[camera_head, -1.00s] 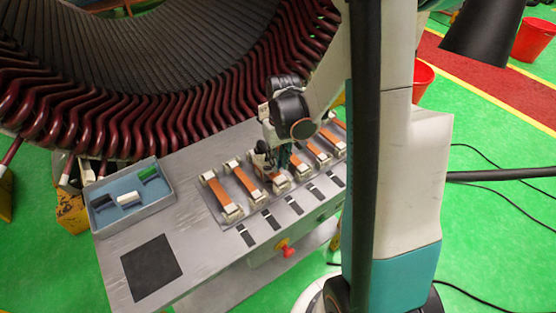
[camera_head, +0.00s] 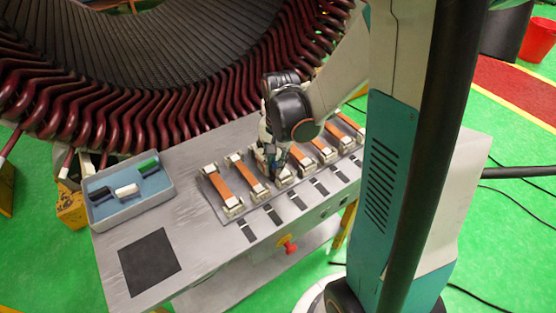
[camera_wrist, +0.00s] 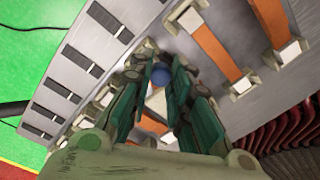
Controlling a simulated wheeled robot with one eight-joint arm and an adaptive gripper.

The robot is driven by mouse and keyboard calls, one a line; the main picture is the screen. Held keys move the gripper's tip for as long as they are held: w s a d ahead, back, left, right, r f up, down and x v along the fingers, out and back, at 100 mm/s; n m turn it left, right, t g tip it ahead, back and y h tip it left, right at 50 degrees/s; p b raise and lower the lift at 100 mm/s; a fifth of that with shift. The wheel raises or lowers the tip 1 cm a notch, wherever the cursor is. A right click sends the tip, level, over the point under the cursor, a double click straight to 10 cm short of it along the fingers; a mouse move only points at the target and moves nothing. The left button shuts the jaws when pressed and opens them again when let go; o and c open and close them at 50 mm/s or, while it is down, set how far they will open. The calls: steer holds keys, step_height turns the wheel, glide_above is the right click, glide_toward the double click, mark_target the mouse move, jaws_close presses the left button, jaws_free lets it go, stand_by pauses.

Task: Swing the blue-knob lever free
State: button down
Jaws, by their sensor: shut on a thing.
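The blue knob (camera_wrist: 161,75) shows in the wrist view between the teal fingers of my gripper (camera_wrist: 159,84). The fingers are closed in on it from both sides. The rest of its lever is mostly hidden by the fingers and the wrist. In the head view my gripper (camera_head: 273,172) points down at the third orange strip from the left, near its front end block (camera_head: 284,183). The gripper covers most of that strip, and the knob cannot be seen there.
Neighbouring orange strips (camera_head: 247,173) with pale end blocks stand close on both sides. A grey tray (camera_head: 133,213) with black, white and green blocks sits at the left. A dark square (camera_head: 150,264) lies at the table's front left. The stator coils (camera_head: 95,125) rise behind.

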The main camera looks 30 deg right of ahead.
steer(key=shift+a+m, duration=0.2)
steer(key=shift+m, duration=0.3)
steer(key=c, duration=1.5)
jaws_free()
steer(key=shift+o, duration=0.2)
steer(key=shift+r, duration=0.15)
step_height(320, 180, up, 12)
steer(key=shift+s, duration=0.35)
